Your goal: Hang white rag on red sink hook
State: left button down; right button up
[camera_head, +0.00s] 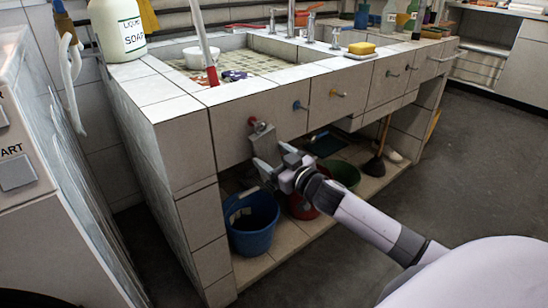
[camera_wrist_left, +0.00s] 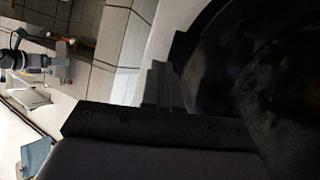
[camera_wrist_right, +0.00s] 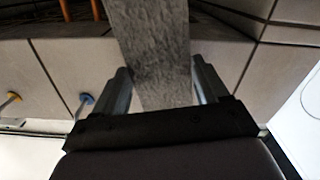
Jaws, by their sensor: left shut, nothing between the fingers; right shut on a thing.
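The red sink hook (camera_head: 252,121) is at the left end of the row on the tiled sink front. The rag (camera_head: 263,139) looks grey-white and narrow, its upper end right beside the red hook in the head view. I cannot tell whether it is looped over the hook or only in front of it. My right gripper (camera_head: 270,160) is shut on the rag's lower part, just below the hook. In the right wrist view the rag (camera_wrist_right: 150,45) runs up between the two fingers; the red hook is hidden there. My left gripper (camera_wrist_left: 165,86) is shut and empty, away from the rag.
A blue hook (camera_head: 296,105) and a yellow hook (camera_head: 333,93) sit right of the red one. A blue bucket (camera_head: 250,236) and a red bucket (camera_head: 302,207) stand on the shelf below. A soap bottle (camera_head: 118,30) stands on the counter. The floor in front is clear.

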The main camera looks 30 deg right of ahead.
jog(key=o, duration=1.1)
pick_arm(q)
jog(key=shift+a, duration=0.1)
pick_arm(e)
jog(key=shift+s, duration=0.15)
jog(key=shift+s, duration=0.3)
pick_arm(q)
jog(key=shift+s+a+r+y+p, duration=0.1)
jog(key=shift+s+a+y+p, duration=0.15)
jog(key=shift+a+p, duration=0.2)
jog(key=shift+s+a+y+p, duration=0.1)
jog(key=shift+a+y+p, duration=0.2)
jog(key=shift+p, duration=0.1)
pick_arm(e)
jog(key=shift+s+d, duration=0.15)
jog(key=shift+s, duration=1.4)
jog(key=shift+s+d, duration=0.1)
jog(key=shift+s, duration=1.45)
